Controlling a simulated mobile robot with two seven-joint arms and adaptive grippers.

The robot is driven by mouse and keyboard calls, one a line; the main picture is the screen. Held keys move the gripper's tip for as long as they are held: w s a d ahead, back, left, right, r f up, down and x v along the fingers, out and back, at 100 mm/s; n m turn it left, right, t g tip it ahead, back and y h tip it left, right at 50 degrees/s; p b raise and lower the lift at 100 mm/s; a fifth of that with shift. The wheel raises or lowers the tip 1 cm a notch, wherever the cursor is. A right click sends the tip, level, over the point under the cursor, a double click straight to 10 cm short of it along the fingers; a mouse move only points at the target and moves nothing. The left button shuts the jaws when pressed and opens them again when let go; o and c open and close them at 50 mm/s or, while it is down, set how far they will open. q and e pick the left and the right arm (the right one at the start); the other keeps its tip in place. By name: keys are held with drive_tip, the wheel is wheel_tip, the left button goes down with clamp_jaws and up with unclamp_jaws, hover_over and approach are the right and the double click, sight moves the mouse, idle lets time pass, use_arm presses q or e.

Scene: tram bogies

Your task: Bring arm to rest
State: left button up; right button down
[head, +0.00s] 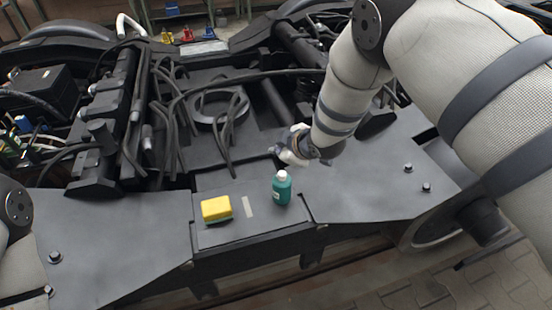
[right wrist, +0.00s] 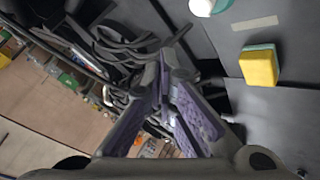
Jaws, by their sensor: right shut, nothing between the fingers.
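My right arm reaches in from the right side of the head view, over the bogie frame. Its gripper (head: 280,151) is small there, partly hidden by its wrist, above the frame just behind the green bottle. In the right wrist view the fingers of my right gripper (right wrist: 167,66) come together, with nothing held between them. Only a piece of my left arm shows at the left edge of the head view; its gripper is out of sight.
A green bottle (head: 282,188) with a white cap stands on the dark plate (head: 240,234). A yellow and green sponge (head: 216,209) lies to its left; it also shows in the wrist view (right wrist: 259,68). Black cables (head: 185,110) run over the frame. Coloured items (head: 187,35) stand behind.

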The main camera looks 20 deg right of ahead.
drive_tip(key=s+d+f+m+g, duration=0.15)
drive_tip(key=s+f, duration=0.25)
drive_tip(key=s, duration=0.5)
drive_tip(key=s+d+f+m+g+h+p, duration=0.1)
drive_tip(key=s+f+m+g, duration=0.3)
drive_tip(key=s, duration=0.6)
drive_tip(key=s+d+f+m+g, duration=0.1)
drive_tip(key=s+d+f+m, duration=0.1)
drive_tip(key=s+f, duration=0.5)
use_arm(q)
drive_tip(key=w+r+t+p, duration=0.1)
drive_tip(key=w+r, duration=0.1)
drive_tip(key=shift+w+r, duration=0.3)
use_arm(e)
drive_tip(key=s+r+m+g, duration=0.2)
drive_tip(key=s, duration=1.1)
drive_tip(key=s+d+r+m+g+h, duration=0.1)
drive_tip(key=s+r+m+g, duration=0.1)
drive_tip(key=s, duration=1.1)
drive_tip(key=shift+d+r+m+g, duration=0.35)
drive_tip(key=shift+r+g, duration=0.1)
drive_tip(key=shift+r, duration=0.15)
drive_tip(key=shift+a, duration=0.1)
